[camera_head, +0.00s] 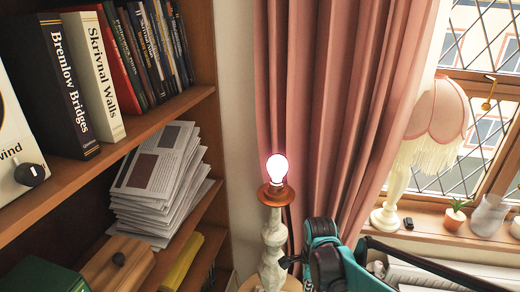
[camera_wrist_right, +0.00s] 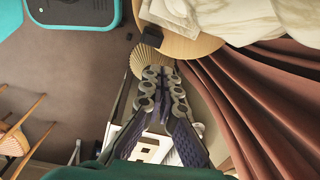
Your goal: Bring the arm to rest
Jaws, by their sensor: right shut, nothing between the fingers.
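My right gripper (camera_wrist_right: 161,72) shows in the right wrist view with its two fingers together and nothing held between them. In the head view my right arm, teal and black, comes up from the bottom edge just right of a lamp (camera_head: 272,240). The lamp has a pale carved stem, a copper-coloured collar and a bare lit bulb (camera_head: 277,168), with no shade on it. My arm is close to the stem; I cannot tell whether they touch. My left gripper is not in view.
A bookshelf (camera_head: 170,108) with books and a paper stack (camera_head: 160,180) stands left. Pink curtains (camera_head: 330,110) hang behind the lamp. A fringed lamp (camera_head: 436,115) and a small potted plant (camera_head: 455,214) stand on the windowsill. A pleated fan-like object (camera_wrist_right: 144,62) is near my right fingertips.

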